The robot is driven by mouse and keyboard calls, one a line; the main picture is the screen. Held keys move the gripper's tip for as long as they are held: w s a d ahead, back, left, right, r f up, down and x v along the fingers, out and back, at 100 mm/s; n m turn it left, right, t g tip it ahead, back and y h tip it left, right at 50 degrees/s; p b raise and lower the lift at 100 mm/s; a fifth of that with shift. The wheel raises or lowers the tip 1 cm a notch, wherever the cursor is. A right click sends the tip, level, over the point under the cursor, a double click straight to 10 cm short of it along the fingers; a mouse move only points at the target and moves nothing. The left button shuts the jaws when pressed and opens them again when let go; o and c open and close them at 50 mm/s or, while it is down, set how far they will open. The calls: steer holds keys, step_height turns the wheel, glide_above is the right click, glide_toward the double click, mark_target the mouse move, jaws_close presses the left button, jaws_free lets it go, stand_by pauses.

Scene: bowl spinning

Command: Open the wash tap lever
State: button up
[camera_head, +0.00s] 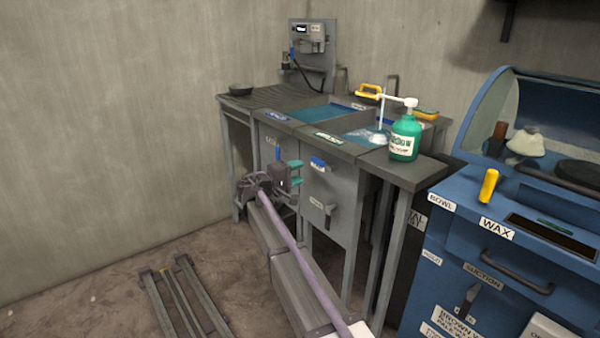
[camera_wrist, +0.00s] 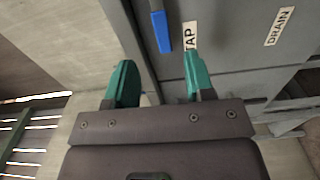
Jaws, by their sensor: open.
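The wash tap lever is a slim bar with a blue grip (camera_wrist: 161,30), beside a white TAP label (camera_wrist: 191,36) on the grey sink front in the wrist view. In the head view a blue grip (camera_head: 278,153) shows just above and behind my gripper (camera_head: 296,173), on the left basin's front. My gripper has teal fingers and is open and empty. In the wrist view the gap between the fingertips (camera_wrist: 158,68) lies below the blue grip's end, and the lever appears apart from both fingers. The lever's pivot is out of the wrist view.
A DRAIN label (camera_wrist: 279,26) is to the right on the same panel. A second blue grip (camera_head: 318,162) sits on the right basin's front. A green pump bottle (camera_head: 405,138) stands on the counter. A blue wax cabinet (camera_head: 480,260) is at right. Floor at left holds a metal rack (camera_head: 183,295).

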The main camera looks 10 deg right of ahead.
mark_target(316, 162)
steer(key=shift+w, duration=0.1)
steer(key=x, duration=0.3)
steer(key=w+x, duration=0.1)
steer(key=x, duration=0.3)
steer(key=a+x, duration=0.1)
steer(key=x, duration=0.2)
steer(key=shift+w+d, duration=0.4)
steer(key=shift+w, duration=0.15)
jaws_close()
